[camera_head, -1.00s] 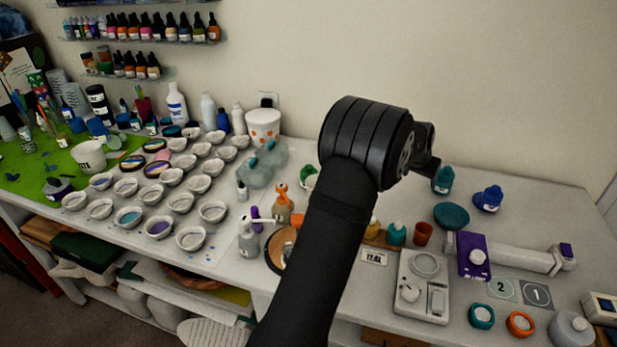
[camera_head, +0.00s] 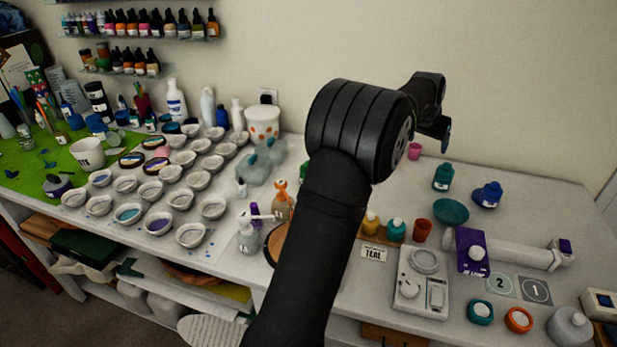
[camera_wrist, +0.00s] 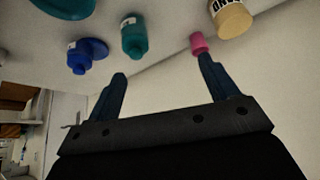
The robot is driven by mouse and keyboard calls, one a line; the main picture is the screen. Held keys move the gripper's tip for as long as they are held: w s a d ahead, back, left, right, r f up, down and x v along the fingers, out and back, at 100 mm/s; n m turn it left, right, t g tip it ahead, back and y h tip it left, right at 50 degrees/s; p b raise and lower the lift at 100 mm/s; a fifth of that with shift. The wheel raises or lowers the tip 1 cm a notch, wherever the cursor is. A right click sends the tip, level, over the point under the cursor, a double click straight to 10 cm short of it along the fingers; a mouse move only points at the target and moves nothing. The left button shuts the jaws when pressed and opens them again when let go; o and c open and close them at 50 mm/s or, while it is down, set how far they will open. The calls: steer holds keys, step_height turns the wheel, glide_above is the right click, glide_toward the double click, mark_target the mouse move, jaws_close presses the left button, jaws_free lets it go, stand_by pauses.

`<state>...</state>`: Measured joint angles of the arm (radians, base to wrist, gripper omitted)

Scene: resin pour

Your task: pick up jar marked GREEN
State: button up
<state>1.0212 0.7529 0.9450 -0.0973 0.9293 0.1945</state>
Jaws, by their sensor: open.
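No label reading GREEN can be made out in either view. In the head view, a sliver of a green item (camera_head: 304,172) shows at the left edge of my arm, which hides most of it. My gripper (camera_head: 444,132) is raised over the back of the table, right of centre. In the wrist view, my gripper (camera_wrist: 162,70) is open with nothing between its fingers. A teal bottle (camera_wrist: 134,38) and a pink cup (camera_wrist: 199,43) appear beyond the fingertips. The cup's image meets the right fingertip; contact cannot be told.
A blue bottle (camera_head: 488,196) and a teal bowl (camera_head: 451,212) stand on the right of the table. A scale (camera_head: 422,290) is near the front. Several white cups fill the left side. In the wrist view, a tan jar (camera_wrist: 233,18) has a partly cut-off label.

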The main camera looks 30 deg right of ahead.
step_height(320, 180, up, 6)
steer(key=w+a+n+t+y, duration=0.15)
steer(key=w+a, duration=0.35)
steer(key=a, duration=0.5)
steer(key=w+a+n+y, duration=0.1)
steer(key=w+a+n, duration=0.3)
steer(key=a, duration=0.5)
steer(key=w+a+n+y, duration=0.1)
steer(key=w+a+n, duration=0.1)
steer(key=w+a, duration=0.65)
steer(key=f, duration=0.5)
steer(key=w+f, duration=0.1)
steer(key=f, duration=0.4)
steer(key=w+f, duration=0.1)
steer(key=f, duration=0.4)
steer(key=shift+d+f, duration=0.2)
steer(key=shift+f, duration=0.05)
steer(key=shift+s+x, duration=0.15)
steer(key=shift+x, duration=1.4)
steer(key=shift+s+x, duration=0.2)
steer(key=shift+x, duration=1.35)
steer(key=shift+a+f, duration=0.1)
steer(key=c, duration=1.2)
steer(key=shift+o, duration=0.2)
